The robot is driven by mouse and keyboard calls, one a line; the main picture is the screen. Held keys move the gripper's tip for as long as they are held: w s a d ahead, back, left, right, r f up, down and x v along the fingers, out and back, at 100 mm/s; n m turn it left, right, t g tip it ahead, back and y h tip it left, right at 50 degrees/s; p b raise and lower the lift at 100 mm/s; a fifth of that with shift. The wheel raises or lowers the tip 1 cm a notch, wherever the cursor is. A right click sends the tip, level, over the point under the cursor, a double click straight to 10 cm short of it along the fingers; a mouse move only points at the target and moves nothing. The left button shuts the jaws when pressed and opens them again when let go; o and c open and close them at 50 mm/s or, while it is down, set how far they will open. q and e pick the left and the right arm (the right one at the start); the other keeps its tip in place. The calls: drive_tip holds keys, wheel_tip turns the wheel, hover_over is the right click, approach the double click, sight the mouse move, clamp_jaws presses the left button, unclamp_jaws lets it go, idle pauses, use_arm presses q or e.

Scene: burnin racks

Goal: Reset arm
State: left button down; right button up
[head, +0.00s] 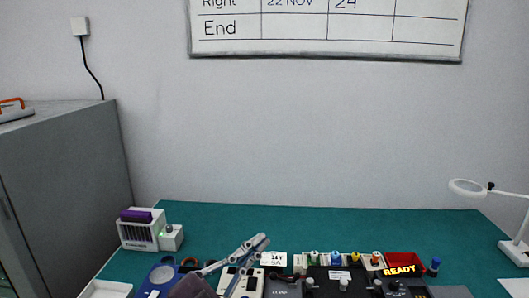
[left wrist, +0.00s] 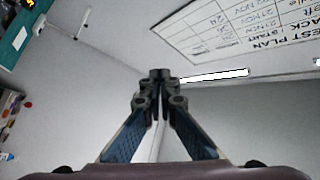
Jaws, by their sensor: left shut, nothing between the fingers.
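My left gripper (head: 262,241) rises from the bottom edge of the head view, in front of the table. Its fingers lean up and to the right and are together with nothing between them. In the left wrist view the left gripper (left wrist: 160,76) is also shut and empty, its fingertips meeting against the grey wall. My right gripper does not show in either view.
A green table (head: 330,222) carries a black unit with a lit READY sign (head: 401,270), a red bin (head: 404,260), a white device (head: 138,232) and a magnifier lamp (head: 468,188). A grey cabinet (head: 70,175) stands left. The table's back strip is clear. A whiteboard (head: 330,45) hangs above.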

use_arm(q)
drive_tip(key=w+a+f+n+t+y, duration=0.35)
drive_tip(key=a+f+n+y, duration=0.45)
drive_tip(key=a+n+y, duration=0.5)
drive_tip(key=s+a+f+n+g+y, duration=0.3)
drive_tip(key=s+a+f+y, duration=0.15)
drive_tip(key=f, duration=0.55)
drive_tip(key=s+a+f+n+g+h, duration=0.1)
drive_tip(key=s+f+g, duration=0.5)
drive_tip(key=s+f, duration=0.45)
drive_tip(key=s+f+g, duration=0.6)
drive_tip(key=s+f, duration=0.1)
drive_tip(key=s, duration=0.7)
drive_tip(key=s+f+g+b, duration=0.1)
drive_tip(key=s+f+b, duration=0.15)
drive_tip(key=f, duration=2.65)
drive_tip(key=s+a+f+g, duration=0.1)
drive_tip(key=s+a+f, duration=0.2)
drive_tip(key=s+f, duration=1.4)
drive_tip(key=shift+s+a+b, duration=0.15)
drive_tip(key=shift+s+b, duration=0.1)
drive_tip(key=shift+b, duration=0.15)
